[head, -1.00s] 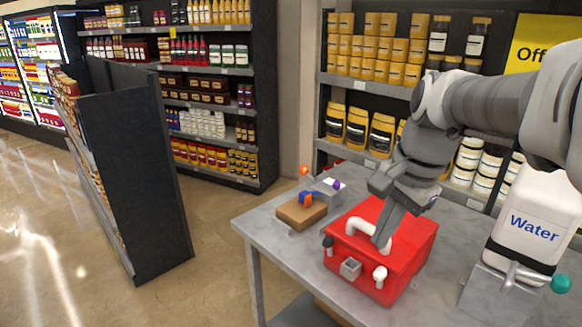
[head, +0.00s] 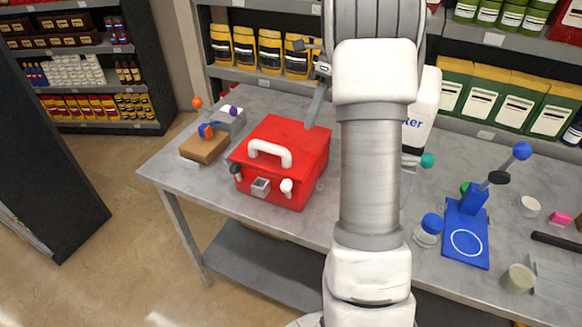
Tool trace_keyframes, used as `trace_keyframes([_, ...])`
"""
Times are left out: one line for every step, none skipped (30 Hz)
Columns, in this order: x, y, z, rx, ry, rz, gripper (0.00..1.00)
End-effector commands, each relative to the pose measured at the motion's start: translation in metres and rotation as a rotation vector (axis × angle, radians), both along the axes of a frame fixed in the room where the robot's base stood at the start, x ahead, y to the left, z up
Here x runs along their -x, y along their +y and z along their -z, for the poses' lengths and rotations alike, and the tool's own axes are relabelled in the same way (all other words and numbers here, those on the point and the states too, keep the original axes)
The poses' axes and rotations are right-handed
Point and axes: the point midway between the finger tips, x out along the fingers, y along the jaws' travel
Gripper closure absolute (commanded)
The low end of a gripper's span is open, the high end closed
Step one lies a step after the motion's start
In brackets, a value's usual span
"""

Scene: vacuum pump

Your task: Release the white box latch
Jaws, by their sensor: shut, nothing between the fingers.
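The red box (head: 305,160) stands on the grey table with its lid down. A white handle (head: 269,150) is on its lid. The white latch (head: 287,187) is on the front face, towards the right corner. A black latch (head: 235,169) is at the front left, and a grey metal hasp (head: 261,187) sits between them. My gripper (head: 311,124) is shut and empty, pointing down at the right rear of the lid, away from the white latch. I cannot tell whether its tips touch the lid. My arm hides part of the table right of the box.
A brown block with blue and orange parts (head: 205,146) and a grey block (head: 229,120) stand left of the box. A water container (head: 424,108) is behind my arm. A blue stand (head: 466,235) and small jars are at the right. The table's front edge (head: 240,216) is close.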

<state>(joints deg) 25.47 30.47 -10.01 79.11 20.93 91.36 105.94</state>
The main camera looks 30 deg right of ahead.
Motion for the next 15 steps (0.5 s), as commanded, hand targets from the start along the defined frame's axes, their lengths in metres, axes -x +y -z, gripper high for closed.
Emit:
trace_keyframes([0.0,0.0,0.0,0.0,0.0,-0.001,1.0])
trace_keyframes([0.0,0.0,0.0,0.001,-0.001,-0.002,1.0])
trace_keyframes([0.0,0.0,0.0,0.001,-0.001,-0.002,1.0])
trace_keyframes([0.0,0.001,0.0,0.001,-0.001,-0.002,1.0])
trace_keyframes([0.0,0.001,0.001,0.0,-0.001,-0.003,1.0])
trace_keyframes([0.0,0.001,0.002,0.0,-0.001,-0.003,1.0])
trace_keyframes([0.001,0.002,0.004,-0.001,0.0,-0.003,1.0])
trace_keyframes([0.001,0.003,0.006,-0.001,0.0,-0.003,1.0])
trace_keyframes([0.001,0.005,0.01,-0.002,0.0,-0.004,1.0])
trace_keyframes([0.002,0.007,0.013,-0.001,0.0,-0.004,1.0])
trace_keyframes([0.003,0.009,0.017,-0.002,0.001,-0.004,1.0])
trace_keyframes([0.003,0.012,0.023,-0.001,0.001,-0.005,1.0])
trace_keyframes([0.004,0.015,0.028,-0.002,0.001,-0.005,1.0])
trace_keyframes([0.005,0.017,0.034,-0.002,0.001,-0.005,1.0])
trace_keyframes([0.006,0.021,0.042,-0.003,0.002,-0.005,1.0])
